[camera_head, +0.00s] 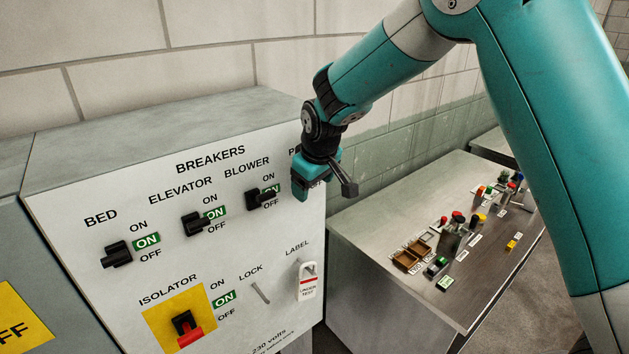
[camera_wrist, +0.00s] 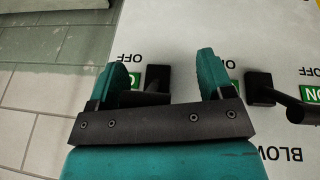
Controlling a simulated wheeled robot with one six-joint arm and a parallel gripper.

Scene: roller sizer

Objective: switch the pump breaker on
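The pump breaker is the rightmost of the row on the white panel (camera_head: 170,225). In the head view my gripper (camera_head: 312,182) covers it and most of its label. In the wrist view, turned upside down, its black base and lever (camera_wrist: 157,78) show between my two fingers (camera_wrist: 166,80). The fingers are apart, so my gripper is open. The lever runs toward the left finger; I cannot tell whether they touch. A green patch shows beside the base, partly hidden by the left finger, its wording unreadable.
The blower breaker (camera_head: 254,201) is close on the left, beside the elevator (camera_head: 195,223) and bed (camera_head: 117,254) breakers, all with green ON windows. A metal bench (camera_head: 480,210) with small parts stands right.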

